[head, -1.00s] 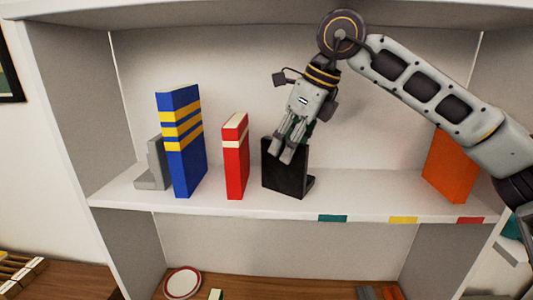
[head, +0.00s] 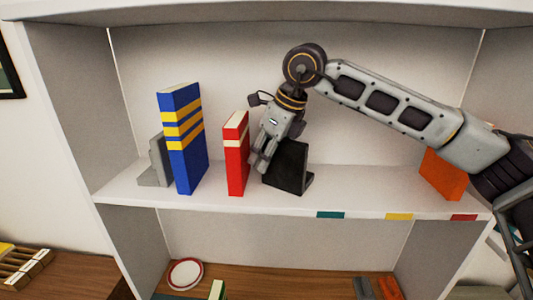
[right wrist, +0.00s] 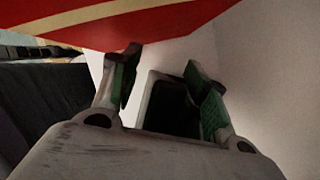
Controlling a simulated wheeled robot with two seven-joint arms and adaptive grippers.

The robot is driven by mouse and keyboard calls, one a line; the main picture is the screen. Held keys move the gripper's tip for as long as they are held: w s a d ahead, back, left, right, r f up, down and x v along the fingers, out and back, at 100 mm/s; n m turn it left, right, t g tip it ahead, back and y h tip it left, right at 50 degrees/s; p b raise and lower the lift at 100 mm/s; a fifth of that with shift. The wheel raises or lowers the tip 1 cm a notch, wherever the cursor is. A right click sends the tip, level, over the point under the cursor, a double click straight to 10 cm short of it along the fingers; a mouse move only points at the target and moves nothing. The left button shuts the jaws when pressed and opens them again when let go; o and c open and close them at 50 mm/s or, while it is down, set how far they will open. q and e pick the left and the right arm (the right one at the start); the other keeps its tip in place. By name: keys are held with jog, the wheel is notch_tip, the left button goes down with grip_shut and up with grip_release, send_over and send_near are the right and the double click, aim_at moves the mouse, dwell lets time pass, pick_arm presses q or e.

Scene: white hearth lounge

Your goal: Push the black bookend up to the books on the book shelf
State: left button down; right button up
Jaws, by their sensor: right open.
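The black bookend (head: 290,172) stands upright on the shelf board (head: 350,195), right of the books. A narrow gap separates it from the upright red book (head: 235,160). The blue book (head: 185,145) with yellow bands stands farther left, apart from the red one. My right gripper (head: 260,165) points down, open, between the red book and the bookend, covering part of the bookend's left side; I cannot tell if it touches either. In the right wrist view, the open fingers (right wrist: 160,85) with green pads lie just below the red book (right wrist: 120,25). My left gripper is not in view.
A grey bookend (head: 155,165) stands left of the blue book. The board between the black bookend and orange book is clear. Coloured tabs, including a teal one (head: 330,214), mark the front edge.

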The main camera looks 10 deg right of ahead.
jog(key=shift+c, duration=0.3)
grip_shut()
jog(key=shift+f+b, duration=0.1)
jog(key=shift+b, duration=0.2)
jog(key=shift+m+t+h+b, duration=0.35)
jog(key=shift+m+b, duration=0.55)
jog(key=shift+m, duration=0.4)
jog(key=shift+m+t+h+b, duration=0.35)
jog(key=shift+m+h+b, duration=0.2)
jog(key=shift+m+b, duration=0.8)
jog(key=shift+m+h+b, duration=0.6)
jog(key=shift+m, duration=1.35)
jog(key=shift+r+m+h+b, duration=0.2)
jog(key=shift+m+h+b, duration=0.4)
jog(key=shift+m, duration=1)
jog(key=shift+w, duration=0.25)
